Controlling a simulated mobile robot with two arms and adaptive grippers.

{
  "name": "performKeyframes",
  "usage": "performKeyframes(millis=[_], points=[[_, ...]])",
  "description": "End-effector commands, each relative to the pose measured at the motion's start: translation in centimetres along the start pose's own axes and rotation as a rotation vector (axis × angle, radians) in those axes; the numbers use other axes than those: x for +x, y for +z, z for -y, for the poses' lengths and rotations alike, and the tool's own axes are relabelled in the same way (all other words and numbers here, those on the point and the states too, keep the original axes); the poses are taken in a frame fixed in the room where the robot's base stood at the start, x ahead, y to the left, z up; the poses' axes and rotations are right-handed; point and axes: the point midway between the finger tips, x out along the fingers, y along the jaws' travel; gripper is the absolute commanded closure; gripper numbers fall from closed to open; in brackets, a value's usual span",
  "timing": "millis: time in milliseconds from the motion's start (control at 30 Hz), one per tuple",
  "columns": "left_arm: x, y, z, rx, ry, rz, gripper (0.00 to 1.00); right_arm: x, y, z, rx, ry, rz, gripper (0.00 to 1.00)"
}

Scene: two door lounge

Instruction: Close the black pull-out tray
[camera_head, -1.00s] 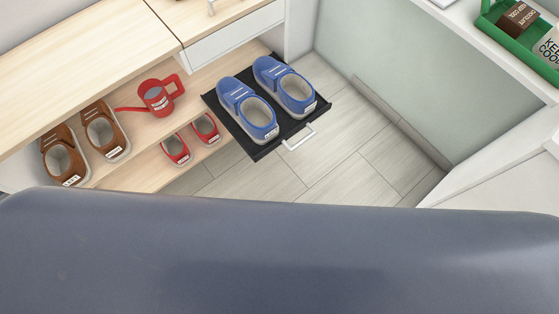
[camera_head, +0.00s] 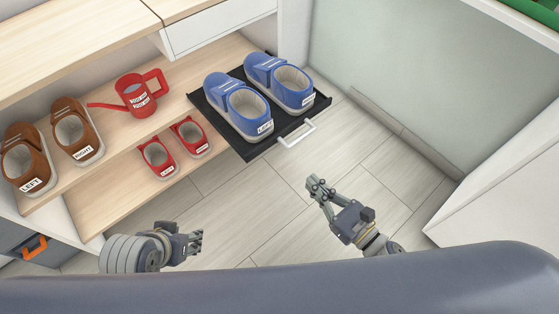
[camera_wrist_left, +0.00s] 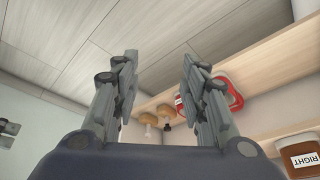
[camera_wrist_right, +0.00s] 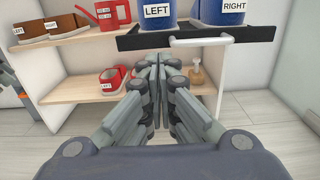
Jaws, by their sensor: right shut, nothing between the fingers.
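The black pull-out tray (camera_head: 318,104) sticks out from the shelf unit in the head view, with a pair of blue shoes (camera_head: 243,106) on it. Its white handle (camera_head: 297,135) is on the front edge. In the right wrist view the tray front (camera_wrist_right: 131,41) and handle (camera_wrist_right: 210,41) are above the fingers. My right gripper (camera_head: 316,187) is shut and empty, in front of the handle and apart from it. My left gripper (camera_head: 198,240) is low at the left, away from the tray. In the left wrist view its fingers (camera_wrist_left: 158,62) are apart with nothing between them.
Brown shoes (camera_head: 74,133) and a red watering can (camera_head: 135,97) stand on the upper shelf, left of the tray. Small red shoes (camera_head: 157,158) are on the lower shelf. A grey box with an orange handle (camera_head: 35,247) is at lower left. The floor (camera_head: 270,188) before the tray is clear.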

Motion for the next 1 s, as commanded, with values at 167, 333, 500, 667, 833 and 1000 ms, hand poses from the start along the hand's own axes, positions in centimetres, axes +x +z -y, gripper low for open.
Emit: performKeyframes(millis=[167, 333, 500, 667, 833, 1000], points=[[-0.2, -0.1, 0.0, 0.0, 0.0, -0.004, 0.6, 1.5, 0.3, 0.0, -0.019, 0.004, 0.006, 1.0], [-0.2, -0.2, 0.0, 0.0, 0.0, -0.009, 0.6, 4.8, 0.3, -0.1, -0.016, 0.005, 0.007, 1.0], [-0.1, -0.5, 0.0, 0.001, 0.0, -0.019, 0.6, 8.5, 0.3, -0.1, -0.015, 0.004, 0.006, 1.0], [-0.1, -0.8, -0.1, 0.001, 0.001, -0.032, 0.6, 11.4, 0.3, 0.0, -0.013, 0.003, 0.005, 1.0], [0.0, -1.1, -0.1, 0.001, 0.001, -0.047, 0.6, 13.3, 0.2, -0.1, -0.012, 0.003, 0.003, 1.0], [0.0, -1.3, -0.1, 0.001, 0.001, -0.058, 0.6, 14.0, 0.1, -0.1, -0.012, 0.002, 0.002, 1.0]])
